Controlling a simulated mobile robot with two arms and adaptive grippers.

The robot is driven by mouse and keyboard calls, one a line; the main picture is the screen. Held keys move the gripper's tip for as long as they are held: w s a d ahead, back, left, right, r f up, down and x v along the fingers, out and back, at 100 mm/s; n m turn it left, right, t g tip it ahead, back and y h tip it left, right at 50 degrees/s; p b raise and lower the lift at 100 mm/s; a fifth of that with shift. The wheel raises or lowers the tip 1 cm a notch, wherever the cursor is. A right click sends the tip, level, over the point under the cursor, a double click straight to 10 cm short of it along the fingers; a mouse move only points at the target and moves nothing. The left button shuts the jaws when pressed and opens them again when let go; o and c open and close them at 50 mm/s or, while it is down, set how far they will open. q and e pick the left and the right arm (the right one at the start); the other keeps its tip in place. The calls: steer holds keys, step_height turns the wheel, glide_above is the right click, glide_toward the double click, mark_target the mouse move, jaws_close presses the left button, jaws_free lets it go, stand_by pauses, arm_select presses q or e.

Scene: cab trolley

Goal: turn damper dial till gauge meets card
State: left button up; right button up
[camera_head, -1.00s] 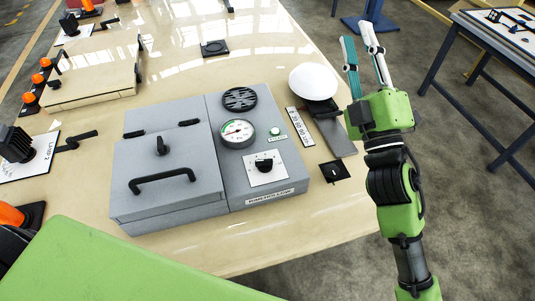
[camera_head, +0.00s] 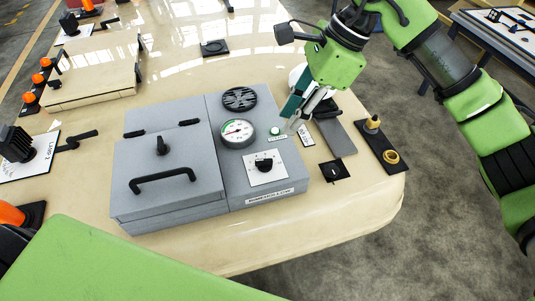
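The round white-faced gauge (camera_head: 237,133) sits on the grey box, with a green stretch on its dial; the needle reading is too small to tell. A black dial knob (camera_head: 264,165) on a white plate is below it on the box front; I cannot read whether it is the damper dial. A white card with printed marks (camera_head: 305,135) lies just right of the box, partly behind my fingers. My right gripper (camera_head: 289,121) reaches down from the upper right, empty, fingers slightly apart, above the box's right edge near a small green button (camera_head: 275,131). My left gripper is out of view.
A second black knob (camera_head: 335,170) on a black plate stands right of the box. A black strip (camera_head: 372,140) with brass-coloured parts is farther right. A white dome (camera_head: 297,75) is mostly hidden behind my gripper. A lidded grey case (camera_head: 168,185) adjoins the box. The table front is clear.

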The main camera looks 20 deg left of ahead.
mark_target(265, 160)
steer(key=p+x, duration=0.1)
steer(key=x, duration=0.3)
steer(key=p+x, duration=0.2)
steer(key=x, duration=0.2)
steer(key=p+x, duration=0.2)
steer(key=x, duration=0.2)
steer(key=shift+d+f, duration=0.15)
steer(key=shift+d, duration=0.1)
steer(key=shift+a+f, duration=0.2)
steer(key=shift+f, duration=0.5)
jaws_close()
